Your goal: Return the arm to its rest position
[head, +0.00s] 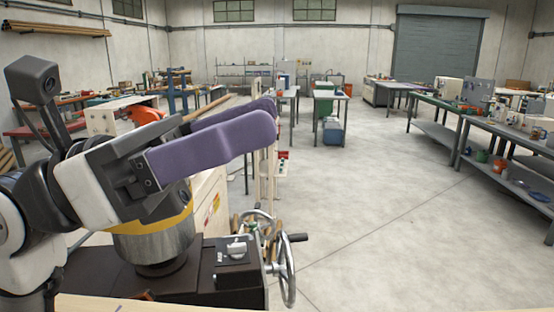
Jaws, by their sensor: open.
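My gripper (268,118) is in the left half of the head view, with two long purple padded fingers pointing to the right. The fingers are apart and nothing shows held between them. The gripper is in front of and above a dark machine (190,288) with a metal cylinder. My arm comes in from the left edge, and its wrist hides part of the machine. A spoked handwheel (288,270) with a dark crank handle stands at the machine's right end, apart from the fingers in the picture.
A switch box (236,252) sits on the machine near the handwheel. A long workbench (470,122) with tools runs along the right. Other benches stand farther back. The grey floor (370,200) in the middle and right is clear.

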